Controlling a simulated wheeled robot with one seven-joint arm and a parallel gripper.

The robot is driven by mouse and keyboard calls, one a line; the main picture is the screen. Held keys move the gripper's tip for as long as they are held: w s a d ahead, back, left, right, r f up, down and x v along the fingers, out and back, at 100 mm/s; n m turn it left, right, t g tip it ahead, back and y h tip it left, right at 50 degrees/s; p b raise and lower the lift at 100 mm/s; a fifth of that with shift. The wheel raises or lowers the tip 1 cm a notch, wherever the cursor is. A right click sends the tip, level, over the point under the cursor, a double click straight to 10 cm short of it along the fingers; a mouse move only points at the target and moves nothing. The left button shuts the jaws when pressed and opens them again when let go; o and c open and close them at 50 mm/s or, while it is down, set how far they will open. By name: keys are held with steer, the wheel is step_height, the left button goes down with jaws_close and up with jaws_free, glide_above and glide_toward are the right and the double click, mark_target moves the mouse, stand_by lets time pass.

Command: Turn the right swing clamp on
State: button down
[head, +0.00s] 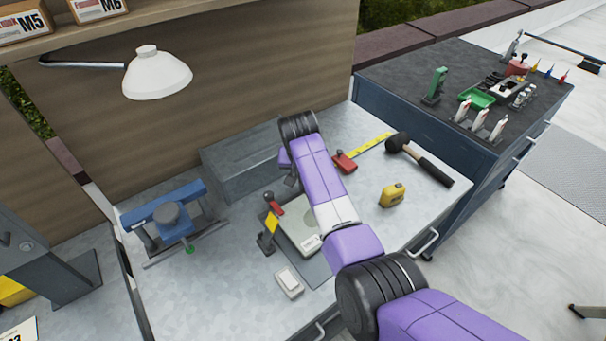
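A fixture plate (316,268) lies on the metal workbench and carries a pale flat block (296,233). At its left edge stands one swing clamp (267,240), dark grey with a yellow piece and a red, dark-knobbed handle (274,203) close by. My purple arm crosses above the plate and covers its right side. I see no second clamp; the right swing clamp appears hidden behind the arm. The arm folds down at its far black joint, and my gripper is hidden behind my own link, so its fingers and its distance to the clamps cannot be seen.
A blue vise (172,221) stands left, a grey box (243,160) behind. A red tape measure (344,163), a black mallet (420,160) and a yellow tool (392,195) lie right. A small white box (289,282) lies in front. A lamp (156,75) overhangs the back.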

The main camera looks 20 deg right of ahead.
steer(key=m+b, duration=0.1)
steer(key=m, duration=0.1)
steer(key=m+h+b, duration=0.1)
steer(key=shift+w+a+f+m+g+b, duration=0.15)
steer(key=shift+m+g+b, duration=0.15)
steer(key=shift+m+b, duration=0.1)
steer(key=m+g+h+b, duration=0.1)
steer(key=m+b, duration=0.2)
steer(key=b, duration=0.1)
steer(key=shift+w+f+m, duration=0.1)
steer(key=shift+m, duration=0.2)
steer(key=m+g+b, duration=0.1)
steer(key=m+b, duration=0.2)
steer(key=b, duration=0.2)
steer(key=shift+h, duration=0.4)
steer(key=shift+r+m+g+b, duration=0.25)
steer(key=shift+m+b, duration=0.45)
steer(key=shift+b, duration=0.4)
steer(key=c, duration=1.2)
jaws_free()
steer(key=shift+o, duration=0.2)
steer(key=shift+a, duration=0.1)
